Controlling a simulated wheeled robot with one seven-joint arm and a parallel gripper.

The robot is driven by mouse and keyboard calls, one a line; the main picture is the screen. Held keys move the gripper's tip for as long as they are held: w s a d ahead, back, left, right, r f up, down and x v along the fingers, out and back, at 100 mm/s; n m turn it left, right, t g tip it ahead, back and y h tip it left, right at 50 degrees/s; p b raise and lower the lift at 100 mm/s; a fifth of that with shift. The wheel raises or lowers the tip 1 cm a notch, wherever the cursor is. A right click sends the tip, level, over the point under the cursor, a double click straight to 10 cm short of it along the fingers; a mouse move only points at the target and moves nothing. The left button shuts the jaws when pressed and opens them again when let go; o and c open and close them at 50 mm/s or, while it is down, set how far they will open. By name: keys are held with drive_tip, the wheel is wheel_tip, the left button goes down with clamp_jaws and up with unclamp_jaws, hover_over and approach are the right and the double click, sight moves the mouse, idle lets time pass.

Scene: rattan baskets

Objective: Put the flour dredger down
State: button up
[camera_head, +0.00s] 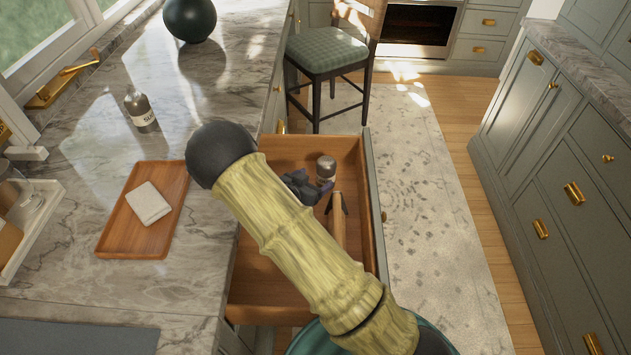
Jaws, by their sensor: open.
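The flour dredger (326,171), a small jar with a metallic cap and a pale label, is upright in the open wooden drawer (278,148). My gripper (315,187) shows as dark parts beside the dredger's left side and lower part. The jaws are open. My arm crosses the foreground and hides part of the gripper and much of the drawer. I cannot tell whether a finger touches the dredger, and its base is not clearly seen.
A wooden-handled item (338,225) lies in the drawer near the dredger. On the marble counter (90,280) are a labelled bottle (141,110), a wooden tray (115,240) with a white cloth-like block (149,203), and a dark round vase (190,18). A stool (327,50) stands beyond the drawer.

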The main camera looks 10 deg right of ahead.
drive_tip(key=r+y, duration=0.1)
drive_tip(key=y, duration=0.1)
drive_tip(key=shift+d+r+n+g+y, duration=0.1)
drive_tip(key=shift+r+n+g+y, duration=0.2)
drive_tip(key=shift+r+n+g, duration=0.1)
drive_tip(key=s+d+r+n+g+y, duration=0.1)
drive_tip(key=s+r, duration=0.3)
drive_tip(key=s, duration=0.4)
drive_tip(key=s+d+r+n+g+y, duration=0.2)
drive_tip(key=s+r+n+g+y, duration=0.1)
drive_tip(key=s, duration=0.5)
drive_tip(key=s+d+r+n+g+y, duration=0.1)
drive_tip(key=s+r+n+g+y, duration=0.1)
drive_tip(key=s+r, duration=0.4)
drive_tip(key=shift+s+d+r+n+y, duration=0.3)
drive_tip(key=shift+s+n, duration=0.6)
drive_tip(key=shift+s, duration=0.25)
